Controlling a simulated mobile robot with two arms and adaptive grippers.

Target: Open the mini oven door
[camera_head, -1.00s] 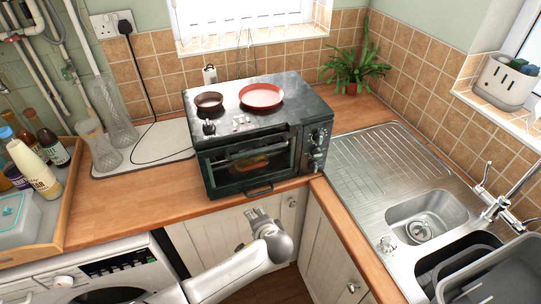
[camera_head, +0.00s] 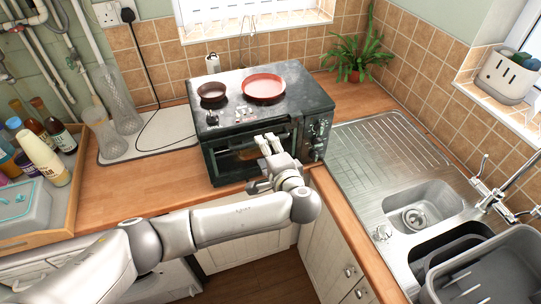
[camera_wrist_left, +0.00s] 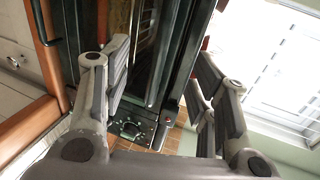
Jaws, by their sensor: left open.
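The mini oven (camera_head: 225,112) stands on the wooden worktop in the head view, black with a worn top. Its glass door (camera_head: 228,165) looks shut, and part of it is hidden behind my left gripper (camera_head: 268,144). That gripper is in front of the upper door, fingers pointing at it. In the left wrist view the two fingers (camera_wrist_left: 160,62) are spread apart, with the dark oven front and a long bar, likely the door handle (camera_wrist_left: 159,60), showing between them. I cannot tell whether they touch it. My right gripper does not show.
A red dish (camera_head: 264,87) and a small brown bowl (camera_head: 212,92) sit on the oven. Control knobs (camera_head: 318,135) line its right front. The sink (camera_head: 420,205) is at right, a tray of bottles (camera_head: 65,205) at left. The floor in front of the cupboards is clear.

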